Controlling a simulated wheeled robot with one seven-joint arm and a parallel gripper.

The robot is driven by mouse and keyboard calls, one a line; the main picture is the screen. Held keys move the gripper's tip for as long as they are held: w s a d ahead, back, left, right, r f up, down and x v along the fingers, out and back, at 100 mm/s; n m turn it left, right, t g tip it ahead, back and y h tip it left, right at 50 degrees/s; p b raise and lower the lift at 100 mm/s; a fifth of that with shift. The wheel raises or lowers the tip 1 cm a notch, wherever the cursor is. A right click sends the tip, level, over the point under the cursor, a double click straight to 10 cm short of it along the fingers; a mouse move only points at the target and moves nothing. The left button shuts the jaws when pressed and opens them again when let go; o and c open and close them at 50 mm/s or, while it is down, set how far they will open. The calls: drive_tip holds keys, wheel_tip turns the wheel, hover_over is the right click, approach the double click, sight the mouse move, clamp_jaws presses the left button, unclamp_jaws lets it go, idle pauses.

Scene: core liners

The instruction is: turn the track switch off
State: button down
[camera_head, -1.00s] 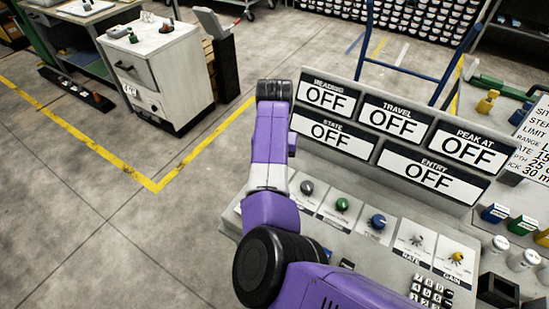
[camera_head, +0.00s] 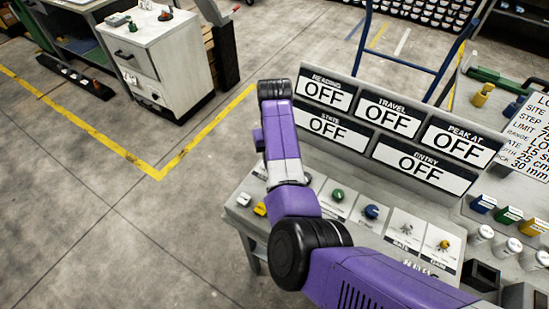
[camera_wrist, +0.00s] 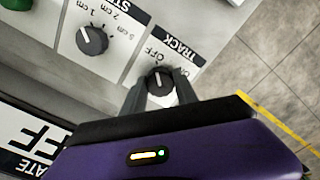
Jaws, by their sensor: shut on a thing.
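The track switch (camera_wrist: 160,82) is a dark round knob with a light pointer mark, beside the word TRACK on the panel in the wrist view. The word OFF is printed above it and another, partly covered word is to its right. The pointer mark faces up toward OFF, but its exact setting is hard to tell. My gripper (camera_wrist: 161,91) has its two dark fingers on either side of the knob, shut on it. In the head view my purple arm hides the switch and the fingers.
Next to the switch is a step knob (camera_wrist: 92,40) with cm marks. In the head view the panel also carries a green knob (camera_head: 338,195), a blue knob (camera_head: 371,211) and a yellow piece (camera_head: 260,209). The upright display board (camera_head: 395,125) reads OFF in every window.

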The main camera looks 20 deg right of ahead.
drive_tip(key=c, duration=0.9)
unclamp_jaws()
drive_tip(key=shift+c, duration=0.2)
drive_tip(key=shift+r, duration=0.1)
drive_tip(key=shift+r+b, duration=0.5)
drive_tip(key=shift+r, duration=3.35)
